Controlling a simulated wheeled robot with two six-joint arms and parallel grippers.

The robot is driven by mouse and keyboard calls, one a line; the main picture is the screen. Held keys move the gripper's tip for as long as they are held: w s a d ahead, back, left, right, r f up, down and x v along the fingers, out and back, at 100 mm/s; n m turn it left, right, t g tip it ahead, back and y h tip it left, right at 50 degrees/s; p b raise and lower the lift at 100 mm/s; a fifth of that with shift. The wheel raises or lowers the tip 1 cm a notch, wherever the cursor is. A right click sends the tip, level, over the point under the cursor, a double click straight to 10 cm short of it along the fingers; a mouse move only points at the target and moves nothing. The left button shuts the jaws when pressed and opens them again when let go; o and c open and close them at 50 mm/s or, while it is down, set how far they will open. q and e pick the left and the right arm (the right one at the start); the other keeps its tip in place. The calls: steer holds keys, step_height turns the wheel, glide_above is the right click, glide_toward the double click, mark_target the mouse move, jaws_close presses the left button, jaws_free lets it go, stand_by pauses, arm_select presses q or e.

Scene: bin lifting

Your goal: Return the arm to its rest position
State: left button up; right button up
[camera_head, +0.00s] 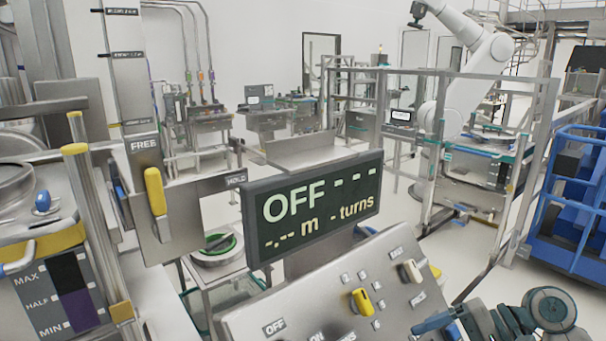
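My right arm comes in at the bottom right corner, a dark arm with rounded joints. Its gripper (440,320) points left and has a blue finger, low beside the right edge of the sloped control panel (330,295). The frame's lower edge cuts the gripper off, so I cannot tell whether it is open or shut. No held object shows. My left arm and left gripper are not in view.
A display (313,208) reading "OFF" stands behind the panel. A yellow lever (155,191) sits on a post marked "FREE". Blue crates (570,195) stand at right. Floor shows between panel and crates.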

steer(key=s+a+f+n+t+h, duration=0.1)
steer(key=s+a+f+n+h, duration=0.2)
steer(key=f, duration=0.6)
steer(key=s+f+t+h, duration=0.1)
steer(key=s+f+h, duration=0.1)
steer(key=s+f, duration=0.45)
steer(key=s+d+f+n+h, duration=0.2)
steer(key=s+d+f+h, duration=0.15)
steer(key=s, duration=0.25)
steer(key=s+d+f+n+h, duration=0.2)
steer(key=s+f+h, duration=0.15)
steer(key=s, duration=0.35)
step_height(320, 180, down, 32)
steer(key=d+b, duration=0.3)
arm_select(q)
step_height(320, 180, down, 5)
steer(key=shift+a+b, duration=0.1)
steer(key=shift+b, duration=0.75)
arm_select(e)
steer(key=s+f+g, duration=0.2)
steer(key=s+f, duration=1.6)
steer(key=f, duration=0.4)
steer(key=shift+s+d+m, duration=0.25)
steer(key=shift+d+m, duration=0.05)
steer(key=shift+d, duration=0.1)
